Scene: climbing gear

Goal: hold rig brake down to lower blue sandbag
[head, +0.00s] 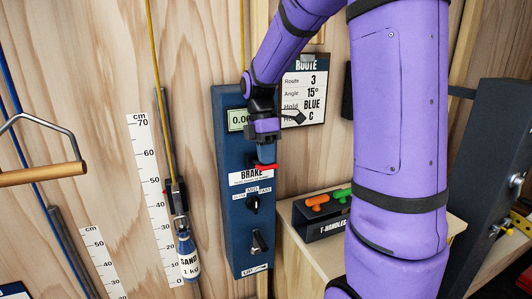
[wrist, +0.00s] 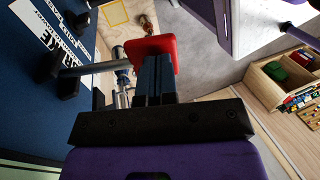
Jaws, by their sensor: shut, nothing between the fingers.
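The rig (head: 230,190) is a tall blue box on the wooden wall with a BRAKE label. The red brake handle (head: 266,167) sticks out above that label. My gripper (head: 266,156) is shut and empty, its fingertips at the red handle. In the wrist view the red brake handle (wrist: 150,47) lies right at the tips of my gripper (wrist: 153,75); it seems to touch them. The blue sandbag (head: 187,255), marked 1 kg, hangs on a yellow rope beside the white cm scale (head: 150,200), near its low end. My forearm hides part of the display.
A speed knob (head: 252,203) and a lower lever (head: 258,243) sit below the brake. A black T-handles box (head: 322,215) stands on a wooden ledge to the right. A route sign (head: 312,85) is behind my wrist. A wood-gripped bar (head: 42,174) hangs at left.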

